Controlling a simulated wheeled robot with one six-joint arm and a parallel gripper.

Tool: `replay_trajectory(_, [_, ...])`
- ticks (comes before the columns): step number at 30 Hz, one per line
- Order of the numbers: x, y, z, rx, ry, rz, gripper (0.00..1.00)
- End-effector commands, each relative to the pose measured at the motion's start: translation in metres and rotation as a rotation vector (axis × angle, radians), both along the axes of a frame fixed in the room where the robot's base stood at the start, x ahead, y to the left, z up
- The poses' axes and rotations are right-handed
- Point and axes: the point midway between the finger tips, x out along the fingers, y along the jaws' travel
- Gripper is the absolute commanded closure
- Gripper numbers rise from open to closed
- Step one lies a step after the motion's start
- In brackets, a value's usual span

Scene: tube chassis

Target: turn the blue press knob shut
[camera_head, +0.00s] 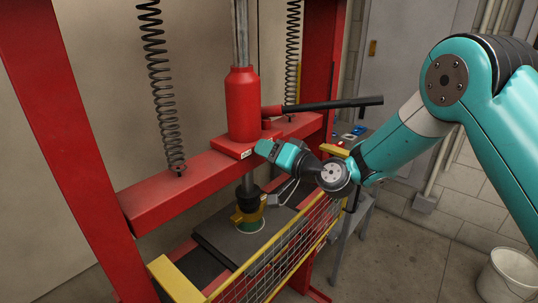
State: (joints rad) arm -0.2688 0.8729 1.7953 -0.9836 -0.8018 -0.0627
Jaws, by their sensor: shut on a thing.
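The red press jack (242,105) stands upright on a red crossbeam. My gripper (264,150) reaches in from the right, and its teal and black end is at the front right of the jack's base. It is shut at the place of the blue press knob. The knob itself is hidden by the gripper, so its turn cannot be seen.
A black pump handle (335,104) sticks out right, just above my wrist. A yellow mesh guard (285,250) stands in front of the press bed. Coil springs (160,90) hang beside the jack. A white bucket (508,277) stands at lower right.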

Motion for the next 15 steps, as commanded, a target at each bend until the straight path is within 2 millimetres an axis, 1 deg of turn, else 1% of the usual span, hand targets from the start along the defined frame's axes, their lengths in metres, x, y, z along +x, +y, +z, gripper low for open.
replay_trajectory(15, [0.0003,-0.0009,0.0003,0.301,0.387,-0.002,0.88])
